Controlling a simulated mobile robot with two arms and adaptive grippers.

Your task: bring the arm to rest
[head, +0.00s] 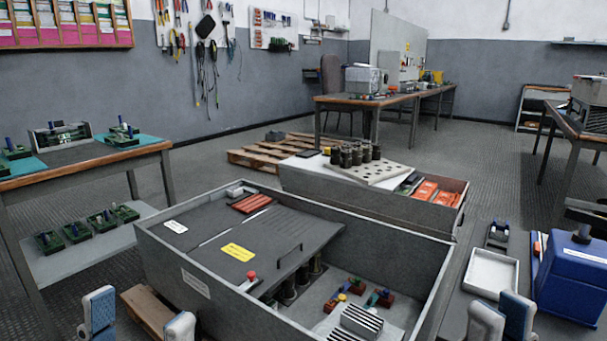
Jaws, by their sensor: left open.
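My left gripper (140,314) is at the bottom left edge, in front of the left workbench and beside the open grey cabinet (395,250). Its two fingers stand well apart with nothing between them. My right gripper (501,316) is at the bottom right, over the bench with the white tray. Its two fingertips show close beside each other and no held thing shows; its opening is unclear from this angle. Most of both arms is out of view.
The cabinet, with a dark lid (215,235) part over it, lies between the grippers. A white tray (491,275) and a blue box (572,281) are close to my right gripper. The left workbench (85,162) holds green boards. A wooden pallet (262,150) lies behind.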

